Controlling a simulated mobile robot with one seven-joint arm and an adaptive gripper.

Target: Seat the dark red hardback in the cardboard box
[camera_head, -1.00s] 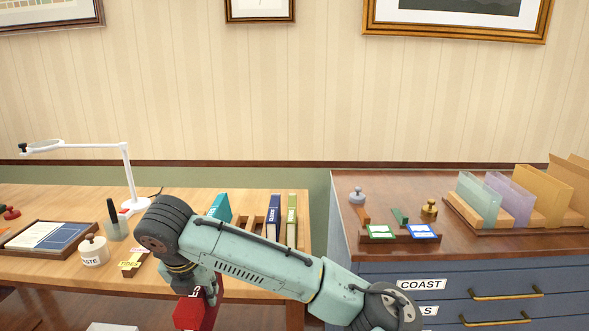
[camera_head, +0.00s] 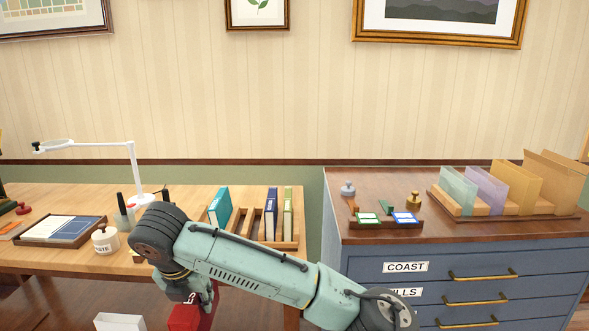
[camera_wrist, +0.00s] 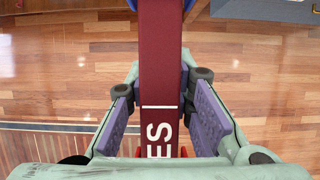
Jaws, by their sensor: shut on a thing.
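The dark red hardback (camera_head: 186,317) is at the bottom of the head view, partly cut off by the edge. In the wrist view the dark red hardback (camera_wrist: 160,60) shows as a long spine with white letters ending "ES". My gripper (camera_wrist: 160,95) is shut on it, with a purple pad on each side of the spine. In the head view my gripper (camera_head: 204,298) is in front of the desk, mostly hidden by my arm.
The wooden desk (camera_head: 100,258) carries a rack with a teal book (camera_head: 220,208) and other books, a white lamp, a paste jar (camera_head: 105,239) and a tray. The blue drawer cabinet (camera_head: 440,268) stands right. A white block (camera_head: 120,322) is low left. Wood floor shows below the book.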

